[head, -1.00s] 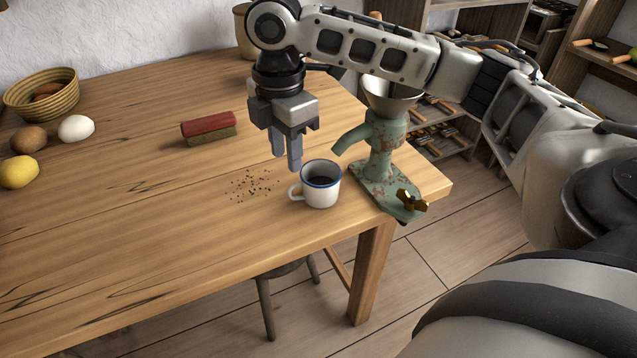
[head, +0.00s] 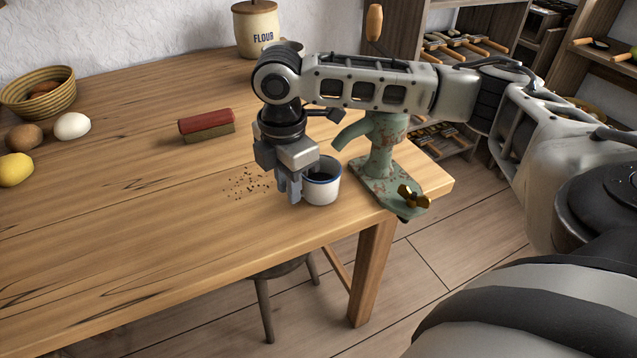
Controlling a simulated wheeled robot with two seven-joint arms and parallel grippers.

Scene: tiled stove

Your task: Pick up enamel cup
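The enamel cup (head: 323,187) is white with a blue rim and stands upright near the table's right front edge, with something dark inside. My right gripper (head: 289,190) points down at the cup's left side, where the handle is. Its fingers cover the handle, so I cannot tell whether they are around it or just beside it, or whether they are open or shut. My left gripper is not in view.
A green grinder (head: 381,150) stands close behind and right of the cup, under my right forearm. Dark crumbs (head: 247,184) lie left of the cup. A red-backed brush (head: 207,126) lies farther back. The front left of the wooden table (head: 130,230) is clear.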

